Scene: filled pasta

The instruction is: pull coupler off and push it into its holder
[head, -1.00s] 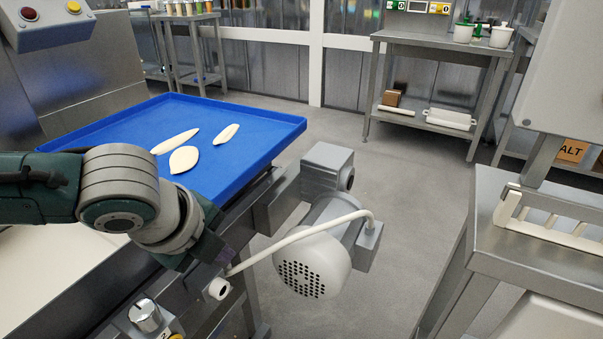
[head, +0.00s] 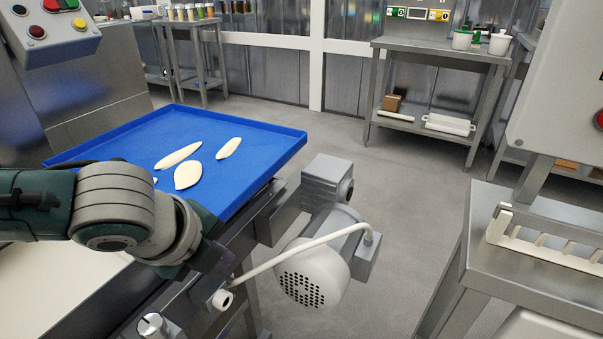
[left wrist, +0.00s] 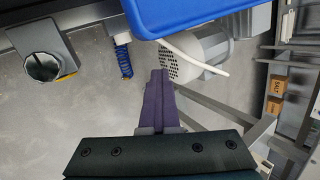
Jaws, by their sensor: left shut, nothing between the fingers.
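My left gripper (left wrist: 158,100) points away from the wrist with its purple fingers closed together and nothing between them. In the head view its dark end (head: 215,255) is just above a short white fitting (head: 222,298) on the machine's side rail. In the left wrist view a white fitting (left wrist: 121,41) with a blue coiled hose (left wrist: 123,62) below it sits ahead and left of the fingers, apart from them. It may be the coupler; I cannot tell for sure. My right gripper is not in view.
A blue tray (head: 285,140) with several pale dough pieces lies beyond my left arm. A motor (head: 312,275) with a white cable juts out right of the gripper. A steel table (head: 490,255) with a white rack stands at the right. Open floor (head: 400,200) lies between.

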